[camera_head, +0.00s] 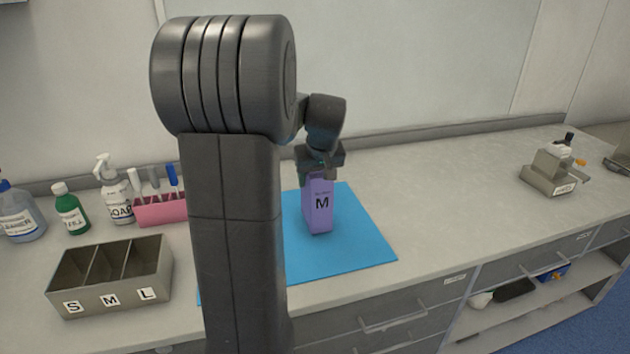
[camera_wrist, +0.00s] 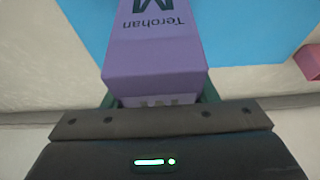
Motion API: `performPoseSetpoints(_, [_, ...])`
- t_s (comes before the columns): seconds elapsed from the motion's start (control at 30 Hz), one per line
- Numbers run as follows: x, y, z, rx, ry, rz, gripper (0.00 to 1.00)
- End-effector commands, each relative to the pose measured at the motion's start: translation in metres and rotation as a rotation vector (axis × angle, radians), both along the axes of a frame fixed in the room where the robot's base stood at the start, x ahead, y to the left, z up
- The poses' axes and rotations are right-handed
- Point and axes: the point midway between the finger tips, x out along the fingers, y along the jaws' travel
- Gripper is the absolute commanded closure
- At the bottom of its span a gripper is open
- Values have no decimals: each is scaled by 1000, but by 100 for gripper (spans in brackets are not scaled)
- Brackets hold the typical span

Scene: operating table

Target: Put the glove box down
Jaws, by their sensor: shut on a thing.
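The glove box (camera_head: 319,212) is purple with a black letter M, and stands upright over the blue mat (camera_head: 352,235). I cannot tell whether its bottom touches the mat. My gripper (camera_head: 319,172) is above the box and shut on its upper end. In the wrist view the purple box (camera_wrist: 155,60) shows "Terohan" and part of the M, upside down, between the green fingers of my gripper (camera_wrist: 158,98). The blue mat (camera_wrist: 245,30) shows behind it. My own arm hides the left part of the mat in the head view.
A grey bin (camera_head: 112,275) with compartments marked S, M and L stands at the left front. Behind it are a pink rack (camera_head: 160,211), a soap bottle (camera_head: 117,200), a green bottle (camera_head: 70,210) and a cleaner bottle (camera_head: 20,213). A grey holder (camera_head: 550,174) stands far right; the counter between is clear.

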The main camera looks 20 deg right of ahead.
Motion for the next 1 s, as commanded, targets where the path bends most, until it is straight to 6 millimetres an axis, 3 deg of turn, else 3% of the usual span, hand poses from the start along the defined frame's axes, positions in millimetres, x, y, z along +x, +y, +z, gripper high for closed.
performPoseSetpoints(0.1, [0,0,-10,-1,-1,0,95])
performPoseSetpoints(0.43, [0,0,-14,-1,-1,0,95])
performPoseSetpoints(0.47, [0,0,-14,-1,0,0,42])
performPoseSetpoints(0.53, [0,0,-13,-1,0,0,28])
performPoseSetpoints(0.83, [0,0,-12,-1,0,0,26])
performPoseSetpoints(1.0, [-4,0,2,-1,-3,0,26])
